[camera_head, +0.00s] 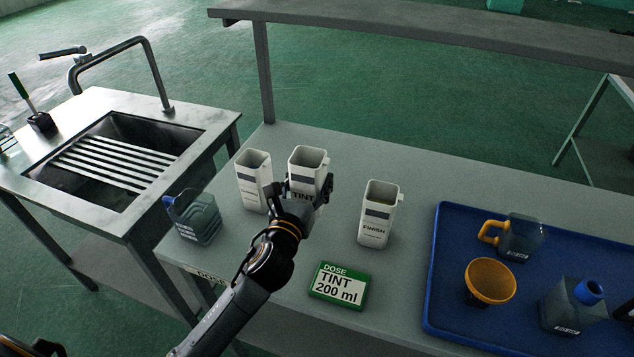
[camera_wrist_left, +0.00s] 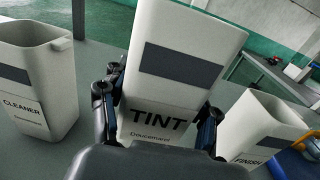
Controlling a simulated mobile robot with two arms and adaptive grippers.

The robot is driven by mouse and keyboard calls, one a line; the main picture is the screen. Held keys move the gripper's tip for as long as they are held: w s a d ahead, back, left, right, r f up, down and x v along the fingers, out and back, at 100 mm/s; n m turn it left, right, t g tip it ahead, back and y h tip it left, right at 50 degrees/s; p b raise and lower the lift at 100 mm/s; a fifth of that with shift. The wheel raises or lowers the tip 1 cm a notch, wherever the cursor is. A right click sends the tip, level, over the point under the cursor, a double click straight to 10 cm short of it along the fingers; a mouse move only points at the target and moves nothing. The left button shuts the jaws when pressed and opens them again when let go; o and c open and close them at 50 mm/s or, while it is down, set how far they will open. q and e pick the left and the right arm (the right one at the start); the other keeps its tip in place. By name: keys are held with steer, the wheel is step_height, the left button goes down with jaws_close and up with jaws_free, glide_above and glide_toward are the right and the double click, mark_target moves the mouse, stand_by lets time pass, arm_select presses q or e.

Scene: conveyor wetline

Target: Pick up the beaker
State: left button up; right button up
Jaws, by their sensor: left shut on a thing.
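My left gripper (camera_head: 309,190) is shut on the white TINT container (camera_head: 308,160), an open-topped squared vessel with a grey band. In the left wrist view the TINT container (camera_wrist_left: 184,70) stands between the two fingers (camera_wrist_left: 160,125). Its lower part is hidden, so I cannot tell whether its base touches the table. A clear beaker-like jug with a blue handle (camera_head: 198,222) stands at the table's left end. Another with an orange handle (camera_head: 521,240) and one with a blue top (camera_head: 572,308) are on the blue tray (camera_head: 440,262).
The white CLEANER container (camera_head: 253,182) stands close left of TINT, FINISH (camera_head: 377,215) to its right. A green-framed sign reading "DOSE TINT 200 ml" (camera_head: 338,287) lies in front. A sink (camera_head: 112,160) stands left.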

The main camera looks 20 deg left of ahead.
mark_target(297, 181)
arm_select(q)
steer(key=s+r, duration=0.1)
steer(key=s+a+r, duration=0.1)
steer(key=r, duration=0.1)
steer(key=shift+s+a+r+p, duration=0.1)
steer(key=shift+r+p, duration=0.05)
steer(key=shift+p, duration=0.15)
steer(key=s+a+r, duration=0.3)
steer(key=s+a, duration=0.1)
steer(key=s, duration=0.3)
steer(key=shift+s+a+r, duration=0.3)
